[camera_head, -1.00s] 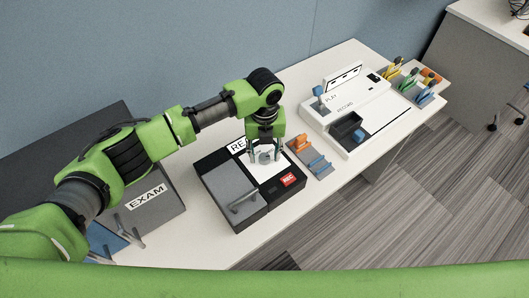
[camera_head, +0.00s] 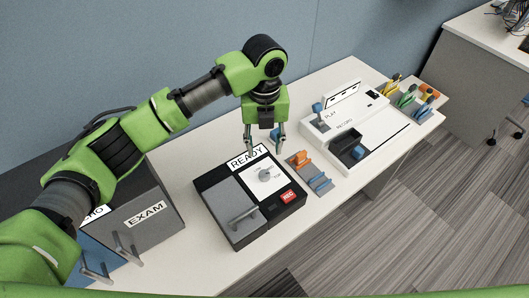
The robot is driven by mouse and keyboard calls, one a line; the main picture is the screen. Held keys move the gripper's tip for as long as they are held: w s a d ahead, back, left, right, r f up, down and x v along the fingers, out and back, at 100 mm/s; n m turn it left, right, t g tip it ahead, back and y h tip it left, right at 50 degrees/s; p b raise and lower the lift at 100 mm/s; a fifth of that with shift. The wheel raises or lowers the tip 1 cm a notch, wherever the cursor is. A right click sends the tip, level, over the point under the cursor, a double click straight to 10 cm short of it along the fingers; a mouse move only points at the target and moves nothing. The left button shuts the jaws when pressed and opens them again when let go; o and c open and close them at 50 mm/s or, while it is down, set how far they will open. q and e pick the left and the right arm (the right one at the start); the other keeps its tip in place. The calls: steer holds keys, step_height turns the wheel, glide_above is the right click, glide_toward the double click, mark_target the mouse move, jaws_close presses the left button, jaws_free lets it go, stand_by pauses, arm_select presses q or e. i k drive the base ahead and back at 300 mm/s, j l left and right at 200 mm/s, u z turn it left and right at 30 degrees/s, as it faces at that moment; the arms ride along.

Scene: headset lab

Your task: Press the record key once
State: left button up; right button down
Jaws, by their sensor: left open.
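A white console (camera_head: 372,127) with the printed words PLAY and RECORD stands on the table right of centre. A blue-topped key (camera_head: 317,108) stands up by the word PLAY. A dark recessed block (camera_head: 346,141) with a blue part sits on the console below the word RECORD. A black box (camera_head: 262,225) nearer the middle has a READY label, a round grey dial (camera_head: 265,175) and a red REC patch (camera_head: 289,196). My left gripper (camera_head: 266,146) is open and empty, pointing down by the far edge of the black box, left of the console. My right gripper is out of view.
A grey tray (camera_head: 322,186) with orange and blue pieces lies between the black box and the console. Grey boxes, one marked EXAM (camera_head: 146,207), stand at left under my arm. Coloured tools (camera_head: 407,96) lie at the table's far right end. A blue partition (camera_head: 180,50) stands behind.

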mark_target(289, 195)
steer(key=k+l, duration=0.8)
steer(key=l, duration=0.1)
